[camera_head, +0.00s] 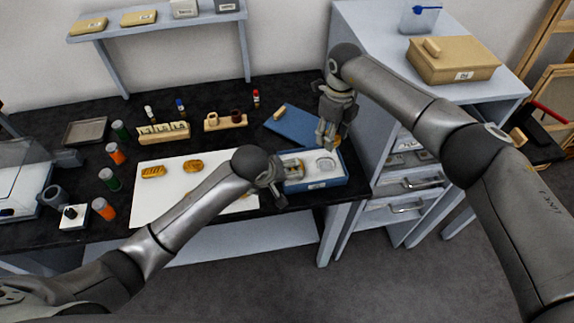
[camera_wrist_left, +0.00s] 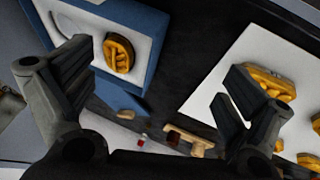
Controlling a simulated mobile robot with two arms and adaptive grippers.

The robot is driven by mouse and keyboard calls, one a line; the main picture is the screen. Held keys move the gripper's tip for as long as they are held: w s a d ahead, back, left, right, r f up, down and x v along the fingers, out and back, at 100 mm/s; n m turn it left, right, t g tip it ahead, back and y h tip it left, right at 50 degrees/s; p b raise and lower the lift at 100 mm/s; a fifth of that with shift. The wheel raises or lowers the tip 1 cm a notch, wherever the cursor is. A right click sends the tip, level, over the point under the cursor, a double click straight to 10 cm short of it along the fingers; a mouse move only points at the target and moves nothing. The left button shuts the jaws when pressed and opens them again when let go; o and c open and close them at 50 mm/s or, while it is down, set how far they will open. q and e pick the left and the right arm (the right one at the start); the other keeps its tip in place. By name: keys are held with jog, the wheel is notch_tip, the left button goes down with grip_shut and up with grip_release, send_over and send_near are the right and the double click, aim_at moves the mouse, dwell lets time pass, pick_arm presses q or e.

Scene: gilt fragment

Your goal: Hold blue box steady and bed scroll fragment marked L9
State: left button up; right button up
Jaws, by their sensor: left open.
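The blue box (camera_head: 318,186) sits at the right front of the black table with a white insert inside. One gold fragment (camera_wrist_left: 118,52) lies in its left part; a pale round hollow (camera_head: 325,165) shows at its right. My left gripper (camera_head: 276,190) is open at the box's left side. In the left wrist view its fingers (camera_wrist_left: 160,105) are spread, one near the box (camera_wrist_left: 150,58) and one over the white mat. My right gripper (camera_head: 328,142) is above the box's back edge, shut on a gold fragment (camera_head: 334,145) partly hidden by the fingers. I cannot read any marks.
A white mat (camera_head: 150,205) with more gold fragments (camera_head: 193,166) lies left of the box. A blue panel (camera_head: 292,125) lies behind it. Wooden racks (camera_head: 163,133) and several small bottles (camera_head: 104,208) stand on the table. A cabinet (camera_head: 375,150) stands close on the right.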

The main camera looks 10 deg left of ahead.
pick_arm(q)
send_over(288, 169)
jog(key=shift+s+a, duration=0.2)
jog(key=shift+s, duration=0.05)
jog(key=x, duration=0.3)
jog(key=shift+f, duration=0.2)
jog(key=shift+x, duration=0.8)
jog(key=shift+s, duration=0.15)
jog(key=c, duration=1.2)
jog(key=shift+s+a, duration=0.1)
jog(key=shift+a, duration=0.05)
jog(key=shift+c, duration=0.2)
